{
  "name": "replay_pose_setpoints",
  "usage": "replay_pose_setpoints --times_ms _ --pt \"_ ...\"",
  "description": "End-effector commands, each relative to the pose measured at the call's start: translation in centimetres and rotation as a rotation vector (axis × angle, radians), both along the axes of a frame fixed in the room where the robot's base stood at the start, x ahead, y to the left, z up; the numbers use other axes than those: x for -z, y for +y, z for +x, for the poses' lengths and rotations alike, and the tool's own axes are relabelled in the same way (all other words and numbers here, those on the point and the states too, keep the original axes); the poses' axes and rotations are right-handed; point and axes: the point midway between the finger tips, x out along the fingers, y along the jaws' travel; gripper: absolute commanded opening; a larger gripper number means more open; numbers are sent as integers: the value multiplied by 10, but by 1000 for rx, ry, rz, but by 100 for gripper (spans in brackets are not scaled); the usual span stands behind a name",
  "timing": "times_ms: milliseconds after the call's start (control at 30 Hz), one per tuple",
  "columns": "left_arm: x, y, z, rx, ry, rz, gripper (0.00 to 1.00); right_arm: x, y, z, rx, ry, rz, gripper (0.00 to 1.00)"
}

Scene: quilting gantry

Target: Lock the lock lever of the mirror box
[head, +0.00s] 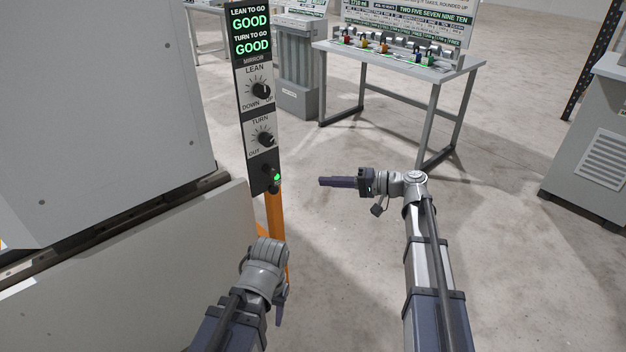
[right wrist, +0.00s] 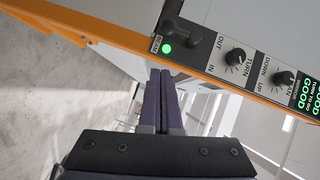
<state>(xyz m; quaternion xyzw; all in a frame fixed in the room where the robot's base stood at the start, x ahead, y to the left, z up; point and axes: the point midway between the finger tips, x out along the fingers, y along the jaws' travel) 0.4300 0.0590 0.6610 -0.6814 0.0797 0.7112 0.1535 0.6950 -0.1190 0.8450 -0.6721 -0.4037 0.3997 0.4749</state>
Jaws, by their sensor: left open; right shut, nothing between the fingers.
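The mirror box (head: 254,120) is a tall dark panel on an orange post. Its two displays both read GOOD in green, above the LEAN knob (head: 261,90) and TURN knob (head: 266,139). At its lower end is a dark lock lever (head: 268,170) beside a lit green lamp (head: 277,177). In the right wrist view the lock lever (right wrist: 172,24) is a dark handle at the top, by the lamp. My right gripper (head: 322,182) is shut and empty, pointing left, apart from the lever and to its right. My left gripper (head: 280,308) is open, low below the box, partly hidden by its wrist.
A large grey machine housing (head: 100,100) fills the left side. A grey table (head: 400,62) with small coloured parts and a sign stands at the back. A grey cabinet (head: 590,150) is at the right. The floor between is clear.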

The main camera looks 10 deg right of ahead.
Motion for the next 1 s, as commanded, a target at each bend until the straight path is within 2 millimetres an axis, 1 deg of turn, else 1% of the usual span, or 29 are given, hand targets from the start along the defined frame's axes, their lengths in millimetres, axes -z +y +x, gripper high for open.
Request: replay_pose_setpoints --times_ms 33,100,200,400,667,767,833,867,900,967,1000 --pt "-2 0 0 0 0 0 50 -2 -7 -3 1 0 0 0" --pt "-2 0 0 0 0 0 50 -2 -14 -5 1 0 0 0" --pt "-3 0 0 0 0 0 50 -3 -21 -8 0 -1 0 0" --pt "-3 0 0 0 0 0 50 -3 -25 -10 -1 -1 0 0" --pt "-4 0 0 0 0 0 50 -3 -24 -11 -4 1 -3 0" --pt "-17 0 0 0 0 0 50 -6 -8 -21 -30 24 -48 0" --pt "-35 0 0 0 0 0 50 -5 16 -38 -74 59 -128 0" --pt "-45 0 0 0 0 0 50 -4 29 -48 -98 79 -177 0" --pt "-59 0 0 0 0 0 50 -3 45 -64 -134 107 -250 0" --pt "-81 0 0 0 0 0 50 1 67 -92 -190 151 -376 0" --pt "-95 0 0 0 0 0 50 4 79 -110 -226 177 -465 0"
